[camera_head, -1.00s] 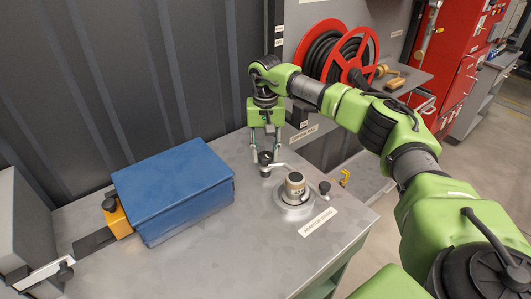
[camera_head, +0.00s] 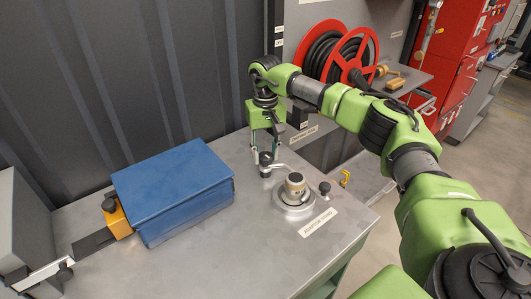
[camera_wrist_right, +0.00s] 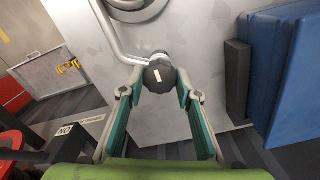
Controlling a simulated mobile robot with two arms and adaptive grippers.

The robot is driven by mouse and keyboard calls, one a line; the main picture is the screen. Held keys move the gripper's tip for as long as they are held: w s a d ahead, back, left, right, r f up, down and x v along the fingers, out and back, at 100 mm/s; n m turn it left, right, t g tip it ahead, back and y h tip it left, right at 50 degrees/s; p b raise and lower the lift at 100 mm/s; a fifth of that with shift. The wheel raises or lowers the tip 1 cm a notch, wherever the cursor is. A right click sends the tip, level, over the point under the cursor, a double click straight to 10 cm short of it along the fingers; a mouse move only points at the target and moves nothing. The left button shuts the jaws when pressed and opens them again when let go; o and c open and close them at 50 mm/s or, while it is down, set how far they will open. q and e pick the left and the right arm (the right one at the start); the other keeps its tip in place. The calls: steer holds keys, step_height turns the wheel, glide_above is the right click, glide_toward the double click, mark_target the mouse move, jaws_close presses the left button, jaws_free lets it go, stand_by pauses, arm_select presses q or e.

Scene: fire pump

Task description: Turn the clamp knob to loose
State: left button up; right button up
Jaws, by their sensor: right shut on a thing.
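A black clamp knob (camera_head: 265,158) with a white mark on top stands on the grey metal bench, by the end of a bent metal rod. It also shows in the right wrist view (camera_wrist_right: 160,74), between the fingertips. My right gripper (camera_head: 265,150) reaches down from above with its fingers on either side of the knob, shut on it. In the right wrist view the fingertips (camera_wrist_right: 161,82) are at the knob's sides. The white mark looks slightly tilted. My left gripper is not in view.
A round metal fitting (camera_head: 294,190) on a flange stands right beside the knob, with a small black knob (camera_head: 324,187) beyond it. A blue box (camera_head: 175,190) lies to the left, next to an orange block (camera_head: 118,218). The bench front (camera_head: 245,250) is clear.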

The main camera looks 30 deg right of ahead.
mark_target(265, 155)
steer(key=o, duration=1.1)
steer(key=shift+w+r, duration=0.1)
steer(key=shift+r, duration=0.05)
step_height(265, 155, up, 12)
steer(key=shift+f, duration=0.1)
